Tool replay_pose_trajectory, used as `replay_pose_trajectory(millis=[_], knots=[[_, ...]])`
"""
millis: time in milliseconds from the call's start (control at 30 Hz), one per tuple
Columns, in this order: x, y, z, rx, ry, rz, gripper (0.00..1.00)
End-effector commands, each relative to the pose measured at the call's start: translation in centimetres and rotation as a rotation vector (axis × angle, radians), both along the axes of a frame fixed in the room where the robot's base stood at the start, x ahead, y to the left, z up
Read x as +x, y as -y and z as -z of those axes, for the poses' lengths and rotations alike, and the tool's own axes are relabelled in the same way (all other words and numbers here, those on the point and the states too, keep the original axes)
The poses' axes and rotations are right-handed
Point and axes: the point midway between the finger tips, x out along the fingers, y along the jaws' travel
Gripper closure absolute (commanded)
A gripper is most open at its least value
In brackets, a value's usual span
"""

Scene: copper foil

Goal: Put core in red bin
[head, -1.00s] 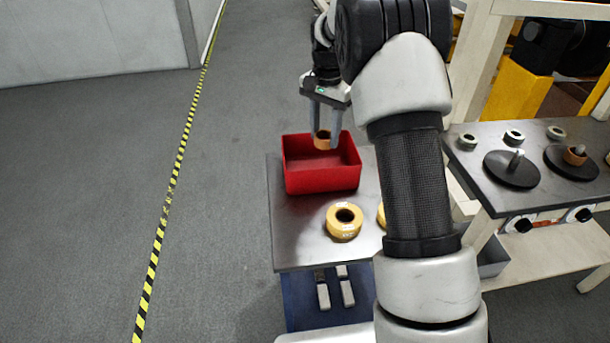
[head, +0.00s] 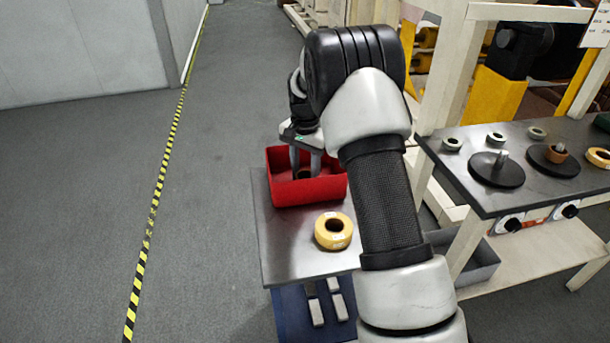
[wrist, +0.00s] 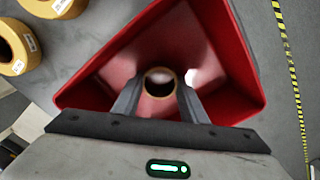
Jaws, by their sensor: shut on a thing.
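The core, a small brown hollow ring, is between my fingertips in the wrist view (wrist: 160,82). My gripper (head: 306,172) is shut on it, with one finger on each side. In the head view the fingers reach down inside the red bin (head: 320,192), and the bin's front wall and the fingers hide most of the core. The red bin also shows in the wrist view (wrist: 235,75), its walls around the core. I cannot tell whether the core touches the bin's floor.
A yellow tape roll (head: 334,231) stands in front of the bin on the small metal-topped table (head: 285,245). A dark workbench (head: 520,200) with round discs and several small rings is at the right. Open grey floor lies to the left.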

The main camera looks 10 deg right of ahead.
Motion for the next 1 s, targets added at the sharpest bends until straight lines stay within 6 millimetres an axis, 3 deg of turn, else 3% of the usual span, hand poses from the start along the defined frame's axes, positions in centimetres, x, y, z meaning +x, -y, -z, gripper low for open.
replay_pose_trajectory(millis=[300, 333, 433, 767, 867, 1000], knots=[[0.0, 0.0, 0.2, 0.000, 0.001, 0.000, 0.82], [0.1, 0.0, 0.2, -0.001, 0.002, 0.000, 0.60], [0.1, 0.0, 0.1, -0.001, 0.002, 0.000, 0.43], [0.1, 0.0, -0.1, 0.000, 0.003, 0.000, 0.43], [0.1, 0.0, -1.1, 0.000, 0.004, 0.000, 0.43], [0.2, 0.0, -3.8, 0.000, 0.007, 0.000, 0.43]])
